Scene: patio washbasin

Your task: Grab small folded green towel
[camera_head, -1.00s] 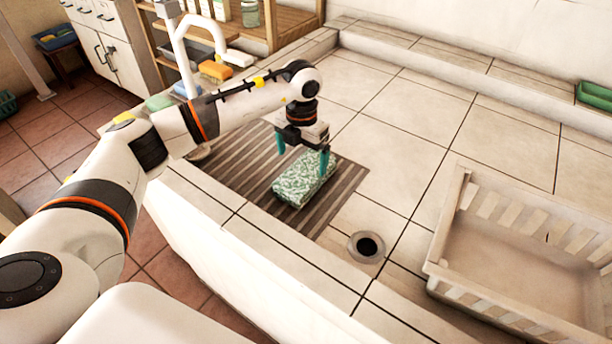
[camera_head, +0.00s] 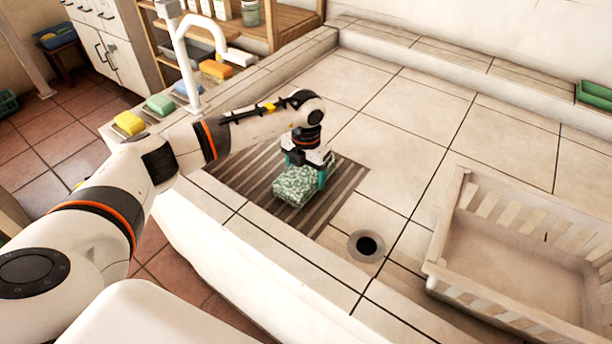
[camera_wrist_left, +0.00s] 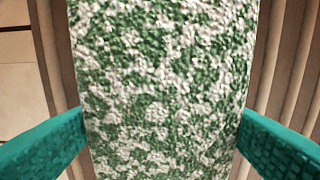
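The small folded green towel (camera_head: 293,187), mottled green and white, lies on the striped drain mat (camera_head: 330,205) in the basin. My left gripper (camera_head: 305,172) is down over its far part, with one teal finger on each side. In the left wrist view the towel (camera_wrist_left: 160,90) fills the middle. The two fingers (camera_wrist_left: 160,130) meet its left and right edges with no visible gap, so the gripper looks shut on it. The gripper hides the far end of the towel. My right gripper is not in view.
A white slatted crate (camera_head: 447,262) stands at the right, and a round drain hole (camera_head: 367,246) is near the mat. The faucet (camera_head: 187,65) and several coloured sponges or soaps line the left ledge. The tiles beyond the mat are clear.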

